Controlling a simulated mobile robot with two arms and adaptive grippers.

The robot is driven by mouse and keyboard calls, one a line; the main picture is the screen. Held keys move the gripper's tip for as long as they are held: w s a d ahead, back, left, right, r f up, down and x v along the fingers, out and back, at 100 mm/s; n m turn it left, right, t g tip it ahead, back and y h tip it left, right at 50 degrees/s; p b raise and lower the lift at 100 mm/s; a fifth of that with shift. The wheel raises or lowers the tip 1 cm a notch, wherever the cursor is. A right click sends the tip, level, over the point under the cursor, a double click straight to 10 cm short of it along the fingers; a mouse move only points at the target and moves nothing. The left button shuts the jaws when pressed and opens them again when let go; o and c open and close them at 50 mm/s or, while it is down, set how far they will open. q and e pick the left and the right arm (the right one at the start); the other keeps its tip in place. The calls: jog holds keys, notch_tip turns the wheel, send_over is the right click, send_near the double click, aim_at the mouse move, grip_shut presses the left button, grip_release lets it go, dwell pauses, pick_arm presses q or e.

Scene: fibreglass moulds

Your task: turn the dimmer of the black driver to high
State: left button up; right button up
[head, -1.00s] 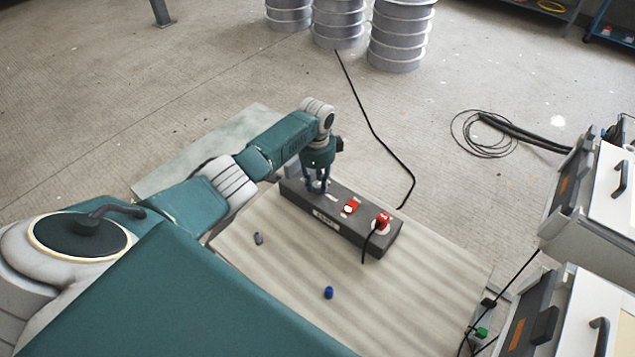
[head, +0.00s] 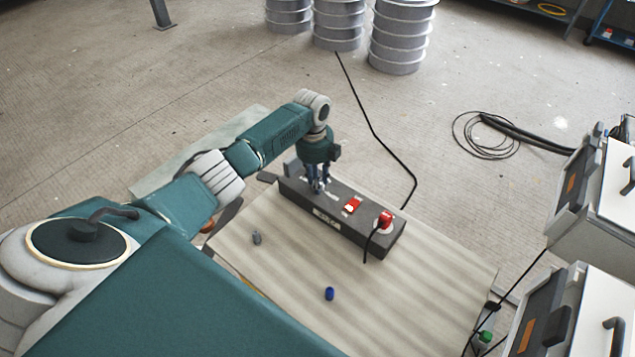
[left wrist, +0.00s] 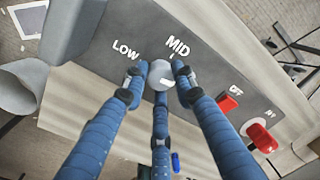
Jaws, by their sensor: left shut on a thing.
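The black driver (head: 342,231), a long dark box, lies across the far part of the wooden table. My left gripper (head: 318,188) points down at its left end. In the left wrist view, the blue fingers of the gripper (left wrist: 160,80) are shut around the pale round dimmer knob (left wrist: 159,74). The printed words LOW and MID show on the driver's face (left wrist: 100,35) beyond the fingers. No HIGH label is visible. A pale mark shows on the knob, but I cannot tell its setting surely. My right gripper is out of view.
A red switch (head: 352,205) and a red plug (head: 385,219) with a black cable sit on the driver, right of the gripper. A blue cap (head: 329,294) and a small grey piece (head: 256,238) lie on the table (head: 420,290).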

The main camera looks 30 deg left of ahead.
pick_arm(q)
jog(key=shift+m+b, duration=0.3)
jog(key=shift+m, duration=0.5)
jog(key=o, duration=1.2)
jog(key=shift+c, duration=0.2)
jog(key=shift+r, duration=0.1)
jog(key=shift+r, duration=0.25)
notch_tip(320, 180, up, 11)
jog(key=shift+s+a+r, duration=0.2)
jog(key=shift+s, duration=0.1)
